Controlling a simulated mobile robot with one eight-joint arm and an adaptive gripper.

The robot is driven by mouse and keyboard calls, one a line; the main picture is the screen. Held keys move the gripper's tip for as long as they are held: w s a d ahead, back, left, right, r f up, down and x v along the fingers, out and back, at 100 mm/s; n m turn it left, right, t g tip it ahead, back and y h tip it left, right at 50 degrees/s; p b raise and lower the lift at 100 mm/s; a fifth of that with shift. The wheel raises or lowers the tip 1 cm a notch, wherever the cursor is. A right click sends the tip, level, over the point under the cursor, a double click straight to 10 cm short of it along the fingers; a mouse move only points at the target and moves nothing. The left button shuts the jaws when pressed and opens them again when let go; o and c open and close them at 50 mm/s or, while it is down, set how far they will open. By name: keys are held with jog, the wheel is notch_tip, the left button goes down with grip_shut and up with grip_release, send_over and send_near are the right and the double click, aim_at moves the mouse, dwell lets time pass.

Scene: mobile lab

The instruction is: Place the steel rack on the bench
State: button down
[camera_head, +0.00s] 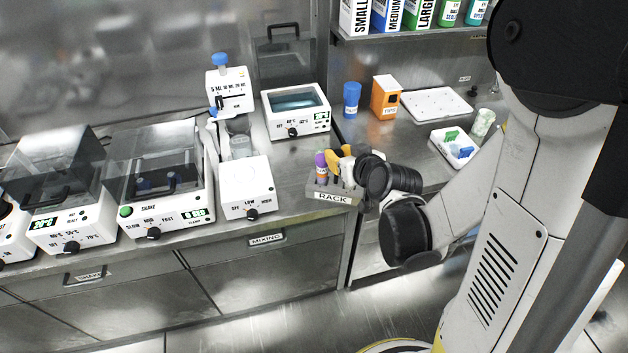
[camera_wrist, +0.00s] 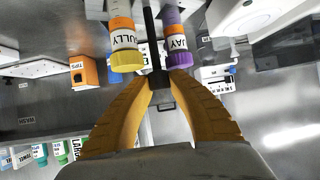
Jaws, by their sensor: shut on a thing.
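The steel rack (camera_head: 331,196), marked RACK on its front, is near the front edge of the bench (camera_head: 300,205). It carries tubes, one with a purple cap (camera_head: 320,158). I cannot tell whether its base touches the bench or hangs above it. My gripper (camera_head: 340,160) has yellow fingers shut at the top of the rack. In the wrist view my gripper (camera_wrist: 160,80) closes on the rack's dark upright handle (camera_wrist: 151,40), between a yellow-capped tube (camera_wrist: 125,45) marked SULLY and a purple-capped tube (camera_wrist: 176,40) marked JAY. The rack's right side is hidden behind my wrist.
A white mixing device (camera_head: 246,187) stands left of the rack, and a white heated bath (camera_head: 297,108) behind it. A shaker (camera_head: 160,180) is farther left. An orange tips box (camera_head: 385,97), a blue bottle (camera_head: 351,100) and white trays (camera_head: 437,104) stand on the right-hand bench.

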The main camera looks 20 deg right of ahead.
jog(key=w+d+r+n+g+y, duration=0.2)
jog(key=w+d+r+n+y, duration=0.35)
jog(key=w+d, duration=0.3)
jog(key=w+a+f+b, duration=0.1)
jog(key=a+f+b, duration=0.5)
jog(key=a+f, duration=0.5)
jog(key=shift+w+a, duration=0.25)
jog(key=shift+f, duration=0.1)
jog(key=c, duration=1.5)
grip_release()
jog(key=shift+o, duration=0.8)
